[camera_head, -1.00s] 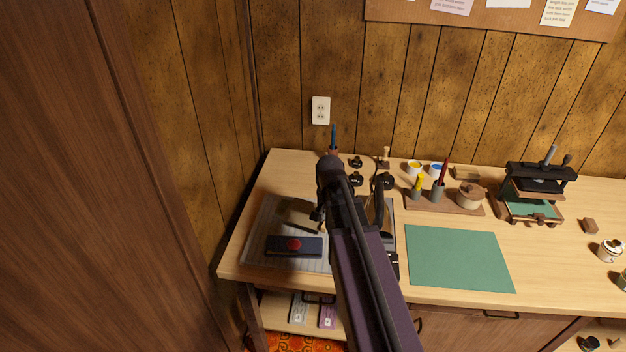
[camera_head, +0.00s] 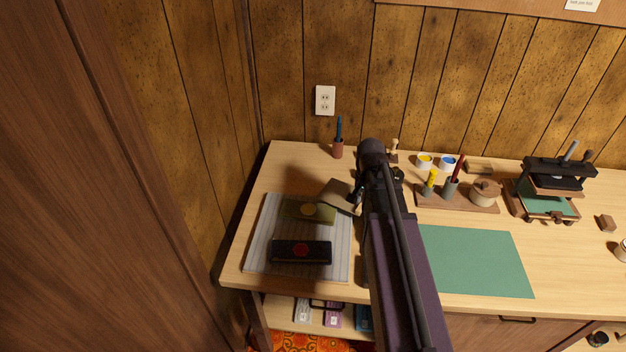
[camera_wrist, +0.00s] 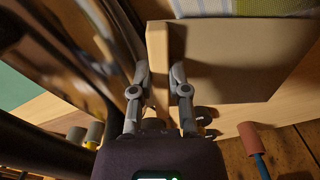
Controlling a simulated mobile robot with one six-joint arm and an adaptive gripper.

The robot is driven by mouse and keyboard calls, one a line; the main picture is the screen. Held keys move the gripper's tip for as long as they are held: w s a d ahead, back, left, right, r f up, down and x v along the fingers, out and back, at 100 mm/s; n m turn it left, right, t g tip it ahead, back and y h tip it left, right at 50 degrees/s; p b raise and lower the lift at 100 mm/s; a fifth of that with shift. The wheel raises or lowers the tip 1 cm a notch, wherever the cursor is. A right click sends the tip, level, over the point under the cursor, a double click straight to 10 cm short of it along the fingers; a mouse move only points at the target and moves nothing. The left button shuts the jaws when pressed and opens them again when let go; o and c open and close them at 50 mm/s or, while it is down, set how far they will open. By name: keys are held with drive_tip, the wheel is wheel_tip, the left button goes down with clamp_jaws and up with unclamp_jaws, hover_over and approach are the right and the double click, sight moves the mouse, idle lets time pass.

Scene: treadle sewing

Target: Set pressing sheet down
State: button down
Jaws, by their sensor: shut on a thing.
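My gripper (camera_wrist: 161,72) is shut on a pale strip along one edge of a flat tan sheet, which I take to be the pressing sheet (camera_wrist: 230,62). The sheet spreads to the right of the fingers in the wrist view. In the head view the sheet (camera_head: 338,196) shows just left of my gripper, by the back right corner of a grey striped mat (camera_head: 262,235). My arm hides part of it. I cannot tell whether the sheet touches the table or is held above it.
An olive item (camera_head: 297,211) and a black item with a red spot (camera_head: 301,252) lie on the striped mat. A rust cup with blue tools (camera_head: 338,149) stands behind. A green mat (camera_head: 475,262), a wooden tool stand (camera_head: 465,204) and a small press (camera_head: 553,190) are to the right.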

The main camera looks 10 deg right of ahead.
sight(331, 180)
drive_tip(key=shift+a, duration=0.3)
drive_tip(key=shift+w, duration=0.2)
drive_tip(key=w+a, duration=0.2)
drive_tip(key=w, duration=0.2)
drive_tip(key=w+a+f+b, duration=0.1)
drive_tip(key=w+a, duration=0.1)
drive_tip(key=w, duration=0.2)
drive_tip(key=w+a, duration=0.1)
drive_tip(key=w, duration=0.4)
drive_tip(key=shift+w+a+f, duration=0.1)
drive_tip(key=shift+a+f, duration=0.1)
drive_tip(key=shift+a, duration=0.2)
drive_tip(key=shift+w, duration=0.1)
drive_tip(key=shift+w+a, duration=0.1)
drive_tip(key=shift+w, duration=0.15)
drive_tip(key=shift+w+a+f+b, duration=0.1)
drive_tip(key=shift+w+f+b, duration=0.05)
drive_tip(key=shift+f+b, duration=0.4)
drive_tip(key=shift+w+a+f+b, duration=0.1)
drive_tip(key=shift+f+b, duration=0.3)
drive_tip(key=shift+b, duration=0.2)
drive_tip(key=shift+f+b, duration=0.85)
drive_tip(key=shift+f, duration=0.05)
drive_tip(key=shift+f, duration=0.15)
